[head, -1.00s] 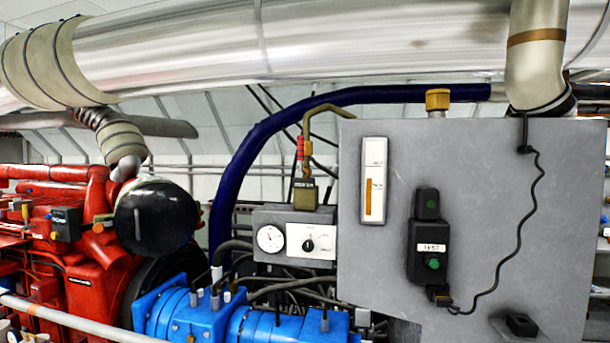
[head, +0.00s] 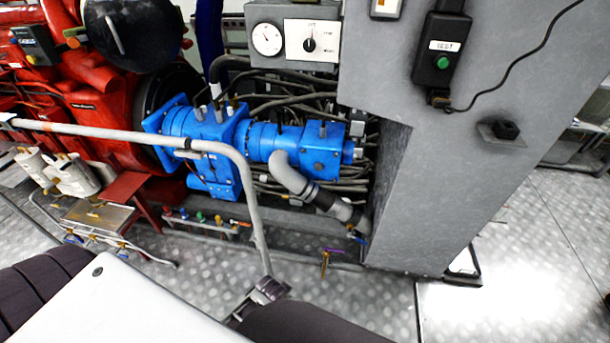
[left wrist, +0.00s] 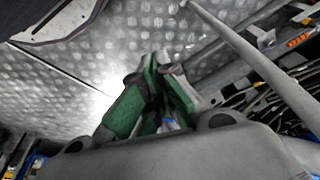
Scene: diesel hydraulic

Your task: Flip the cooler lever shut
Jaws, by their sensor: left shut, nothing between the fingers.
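Several small valve levers show low in the head view, but I cannot tell which is the cooler lever. A lever with a purple handle and yellow body (head: 326,261) stands on the low pipe below the blue pump unit. A blue-handled lever (head: 360,238) is to its right, near the grey cabinet's foot. A row of coloured valve handles (head: 200,217) lies further left. My left gripper (left wrist: 166,85) has green-padded fingers, shut and empty, above the metal floor in the left wrist view. No lever is clearly at its fingertips. My right gripper is not in view.
A grey handrail (head: 245,180) bends down in front of the blue pump unit (head: 210,135). The grey cabinet (head: 455,140) stands at right, the red engine (head: 85,105) at left. Patterned metal floor (head: 540,260) is open at lower right.

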